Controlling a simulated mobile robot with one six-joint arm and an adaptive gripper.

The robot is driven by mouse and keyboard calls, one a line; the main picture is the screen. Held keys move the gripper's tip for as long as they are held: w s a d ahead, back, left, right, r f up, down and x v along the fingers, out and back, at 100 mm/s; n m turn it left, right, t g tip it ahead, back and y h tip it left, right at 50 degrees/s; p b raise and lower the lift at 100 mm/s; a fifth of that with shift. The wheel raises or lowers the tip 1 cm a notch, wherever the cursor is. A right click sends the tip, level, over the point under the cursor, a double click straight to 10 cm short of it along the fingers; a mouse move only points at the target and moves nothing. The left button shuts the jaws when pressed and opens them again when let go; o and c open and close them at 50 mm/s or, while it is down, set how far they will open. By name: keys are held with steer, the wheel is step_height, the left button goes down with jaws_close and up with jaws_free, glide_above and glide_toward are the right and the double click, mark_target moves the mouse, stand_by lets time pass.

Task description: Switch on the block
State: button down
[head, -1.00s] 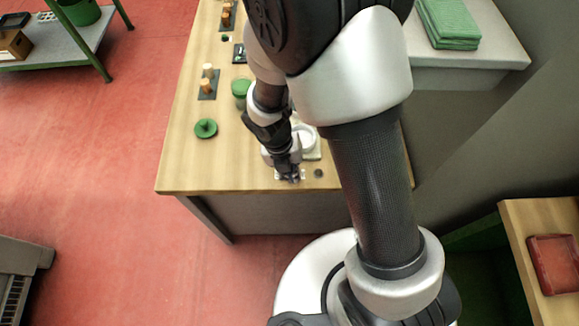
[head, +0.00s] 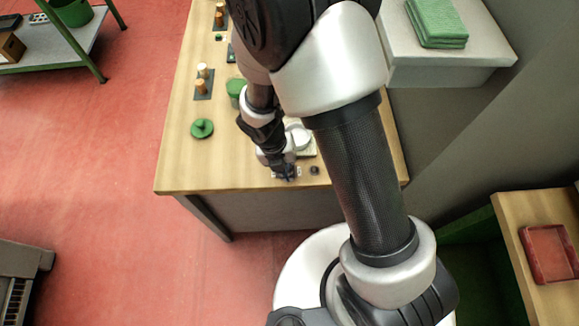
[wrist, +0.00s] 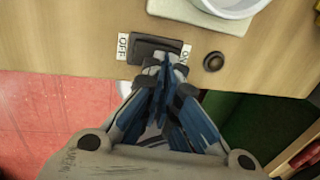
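The switch block (wrist: 146,46) is a dark rocker on the wooden bench near its front edge, seen in the wrist view. A white OFF label (wrist: 122,46) is at its left and a white ON label (wrist: 185,54) at its right. My gripper (wrist: 165,62) is shut with nothing between its fingers. Its tips are at the ON end of the rocker and cover part of it; I cannot tell whether they touch or press it. In the head view my gripper (head: 286,176) is over the block, which is mostly hidden.
A small round dark knob (wrist: 213,61) sits right of the block. A white dish (wrist: 238,4) on a pale base is behind it. A green lid (head: 202,129), a green container (head: 236,87) and corks on dark plates (head: 203,91) stand farther left and back.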

steer(key=shift+a, duration=0.45)
steer(key=shift+r, duration=0.1)
step_height(320, 180, up, 14)
steer(key=a+p, duration=0.2)
steer(key=p, duration=0.6)
steer(key=shift+a+f, duration=0.2)
steer(key=shift+a, duration=0.1)
steer(key=shift+w, duration=0.1)
